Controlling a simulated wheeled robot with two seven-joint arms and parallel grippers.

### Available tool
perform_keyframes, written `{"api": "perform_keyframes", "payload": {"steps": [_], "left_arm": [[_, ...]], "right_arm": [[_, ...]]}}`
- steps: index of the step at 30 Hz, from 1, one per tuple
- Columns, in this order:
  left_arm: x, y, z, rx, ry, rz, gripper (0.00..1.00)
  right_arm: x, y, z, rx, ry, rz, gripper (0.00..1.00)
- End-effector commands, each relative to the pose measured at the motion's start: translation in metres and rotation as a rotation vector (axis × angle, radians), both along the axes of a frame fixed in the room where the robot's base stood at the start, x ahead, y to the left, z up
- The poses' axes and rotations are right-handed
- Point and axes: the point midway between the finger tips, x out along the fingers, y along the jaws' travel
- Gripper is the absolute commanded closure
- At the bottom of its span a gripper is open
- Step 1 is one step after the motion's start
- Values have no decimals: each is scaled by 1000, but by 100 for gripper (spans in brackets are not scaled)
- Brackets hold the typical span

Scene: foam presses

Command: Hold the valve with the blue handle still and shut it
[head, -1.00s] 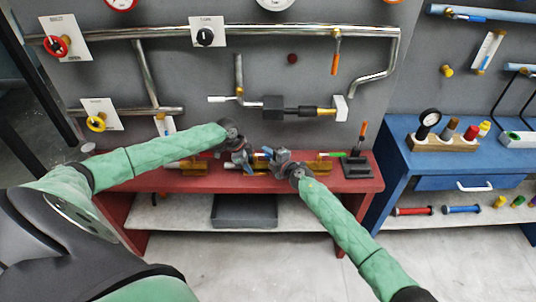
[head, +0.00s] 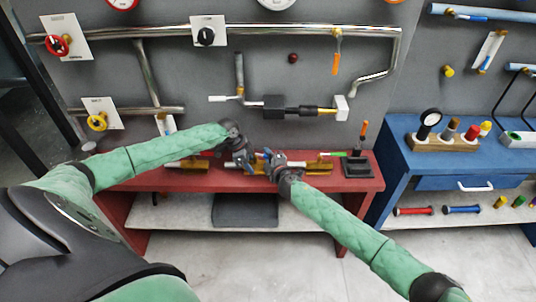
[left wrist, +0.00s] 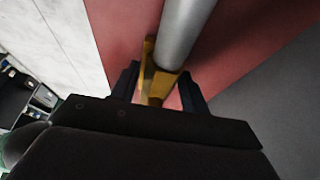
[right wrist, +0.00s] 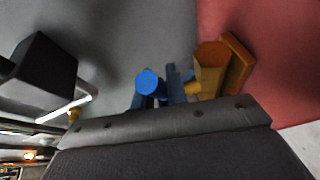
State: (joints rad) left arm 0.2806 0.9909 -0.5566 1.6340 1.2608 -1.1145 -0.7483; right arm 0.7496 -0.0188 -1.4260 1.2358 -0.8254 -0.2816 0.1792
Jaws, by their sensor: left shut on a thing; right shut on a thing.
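The valve with the blue handle lies along the red bench, a brass body with a silver pipe. Its blue handle (head: 267,154) shows between my grippers in the head view. My left gripper (head: 245,162) is shut on the brass valve body (left wrist: 150,78); the silver pipe (left wrist: 184,30) runs away from its fingers. My right gripper (head: 273,167) is shut on the blue handle, whose round end (right wrist: 147,81) shows at its fingers in the right wrist view. A brass hexagonal part (right wrist: 209,67) is just right of those fingers. The grippers hide much of the valve.
The red bench (head: 215,180) has a black stand with an orange handle (head: 358,165) at right. Pipes and other valves line the grey wall above, including an orange lever (head: 335,64). A grey tray (head: 245,211) is on the shelf below. A blue bench (head: 385,175) stands right.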

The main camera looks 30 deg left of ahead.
Motion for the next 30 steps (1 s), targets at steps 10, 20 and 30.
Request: {"api": "perform_keyframes", "payload": {"steps": [10,20,30], "left_arm": [[-1,-3,0,-5,0,-3,91],[0,-4,1,-6,-1,-4,91],[0,-4,2,-7,-2,-4,91]], "right_arm": [[-12,-2,-5,-1,10,-189,100],[-18,-4,-5,-5,9,-337,100],[-19,-6,-7,-9,9,-402,100]]}}
